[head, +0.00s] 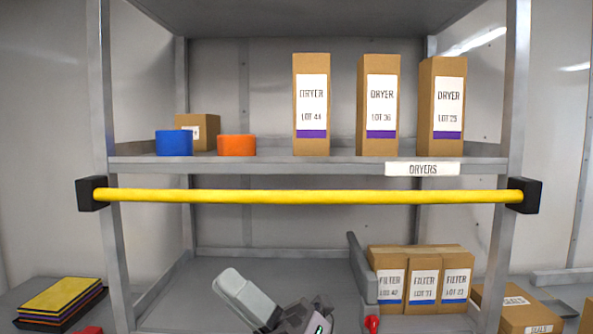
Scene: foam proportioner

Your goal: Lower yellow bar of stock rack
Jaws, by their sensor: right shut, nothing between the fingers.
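The yellow bar (305,196) runs level across the front of the stock rack (107,120), just below the upper shelf's edge. Its ends sit in black end blocks, one at the left post (91,194) and one at the right post (526,195). My right gripper (240,290) shows low in the middle, below the bar and apart from it. It is shut and empty. Its arm is mostly cut off by the bottom edge. My left gripper is not in view.
The upper shelf holds three dryer boxes (380,105), blue (174,143) and orange (236,146) rolls and a small carton (207,130). Filter boxes (424,280) stand below right, beside a grey upright piece (361,270) with a red knob (372,323). The lower shelf's left side is clear.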

